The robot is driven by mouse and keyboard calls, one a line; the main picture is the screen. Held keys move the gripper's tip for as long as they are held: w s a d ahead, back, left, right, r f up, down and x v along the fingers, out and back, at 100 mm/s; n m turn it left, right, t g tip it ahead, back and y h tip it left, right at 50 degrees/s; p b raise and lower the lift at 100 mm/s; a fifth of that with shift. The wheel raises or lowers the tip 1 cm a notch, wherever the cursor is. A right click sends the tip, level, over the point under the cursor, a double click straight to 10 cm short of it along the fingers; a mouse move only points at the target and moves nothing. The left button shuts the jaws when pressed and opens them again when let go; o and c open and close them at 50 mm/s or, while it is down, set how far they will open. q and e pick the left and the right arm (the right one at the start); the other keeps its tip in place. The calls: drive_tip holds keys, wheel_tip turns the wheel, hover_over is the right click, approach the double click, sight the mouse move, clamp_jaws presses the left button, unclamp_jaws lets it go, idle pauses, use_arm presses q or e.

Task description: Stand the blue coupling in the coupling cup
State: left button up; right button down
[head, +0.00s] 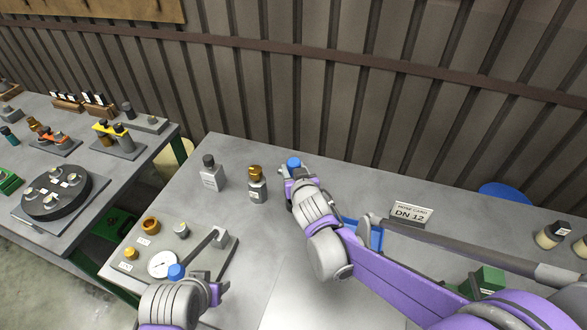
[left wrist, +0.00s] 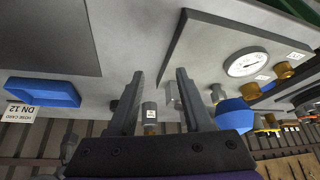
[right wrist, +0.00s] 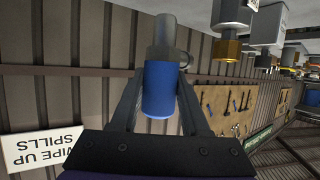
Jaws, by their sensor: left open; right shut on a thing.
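The blue coupling (right wrist: 158,90) is between the fingers of my right gripper (right wrist: 157,75), which is shut on it. Its blue end shows above that gripper in the head view (head: 293,163); its grey end points down, and it looks roughly upright. My left gripper (left wrist: 160,72) is open and empty, low near the gauge plate.
The gauge (head: 162,264), a lever and a blue knob (head: 176,271) are near my left gripper. A blue tray (left wrist: 42,92) and the DN 12 card (head: 411,213) lie farther right.

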use_arm(q)
drive_tip(key=shift+s+f+b, duration=0.25)
drive_tip(key=shift+f+b, duration=0.3)
drive_tip(key=shift+f, duration=0.2)
drive_tip(key=shift+s+f+b, duration=0.25)
drive_tip(key=shift+f+b, duration=0.35)
drive_tip(key=shift+f, duration=0.15)
drive_tip(key=shift+s+f+b, duration=0.25)
drive_tip(key=shift+f+b, duration=0.3)
drive_tip(key=shift+f, duration=0.2)
use_arm(e)
drive_tip(key=shift+f, duration=2.9)
use_arm(q)
drive_tip(key=shift+s+f+b, duration=0.2)
drive_tip(key=shift+f+b, duration=0.5)
drive_tip(key=shift+f, duration=0.1)
drive_tip(key=shift+s+f+b, duration=0.15)
drive_tip(key=shift+f+b, duration=0.5)
drive_tip(key=shift+f, duration=0.15)
use_arm(e)
drive_tip(key=shift+f, duration=1.9)
drive_tip(key=shift+c, duration=1.5)
unclamp_jaws()
drive_tip(key=shift+s, duration=0.1)
